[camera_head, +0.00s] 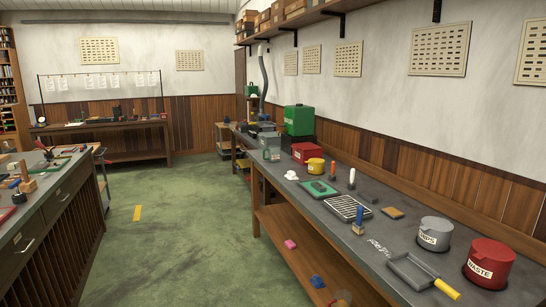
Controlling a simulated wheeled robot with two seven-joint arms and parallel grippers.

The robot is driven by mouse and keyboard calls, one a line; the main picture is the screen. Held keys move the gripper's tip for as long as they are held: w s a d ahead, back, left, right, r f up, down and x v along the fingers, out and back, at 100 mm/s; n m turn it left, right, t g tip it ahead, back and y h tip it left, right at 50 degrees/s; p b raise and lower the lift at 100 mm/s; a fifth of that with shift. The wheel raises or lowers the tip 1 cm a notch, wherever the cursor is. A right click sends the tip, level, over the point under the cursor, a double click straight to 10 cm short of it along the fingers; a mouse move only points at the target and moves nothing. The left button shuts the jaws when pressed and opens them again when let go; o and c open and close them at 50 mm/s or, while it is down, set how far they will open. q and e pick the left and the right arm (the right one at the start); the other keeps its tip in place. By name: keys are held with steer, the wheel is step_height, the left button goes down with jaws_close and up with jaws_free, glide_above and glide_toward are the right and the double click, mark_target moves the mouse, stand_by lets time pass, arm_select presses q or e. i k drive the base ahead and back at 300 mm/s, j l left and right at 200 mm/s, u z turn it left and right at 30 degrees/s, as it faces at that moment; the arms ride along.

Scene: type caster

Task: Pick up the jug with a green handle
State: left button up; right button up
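I cannot make out for certain a jug with a green handle. A small grey-green container (271,148) stands near the left edge of the long right-hand bench, at its far part; whether it is a jug, and whether it has a handle, is too small to tell. A small green object (251,89) farther back by a dark hose is also too small to identify. Neither of my grippers shows in this view, so nothing is seen held.
The long bench (400,232) on the right holds a green box (298,120), a red box (306,152), a yellow pot (316,165), a grey pot (434,234) and a red waste pot (489,263). A cabinet (60,230) stands left. The green floor (180,220) between is mostly clear.

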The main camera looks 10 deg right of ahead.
mark_target(274, 151)
steer(key=i+u, duration=0.4)
steer(key=i, duration=1.3)
steer(key=i+z, duration=0.1)
steer(key=i, duration=0.5)
steer(key=i+j+z, duration=0.1)
steer(key=i, duration=0.55)
steer(key=i+j+z, duration=0.15)
steer(key=i, duration=0.45)
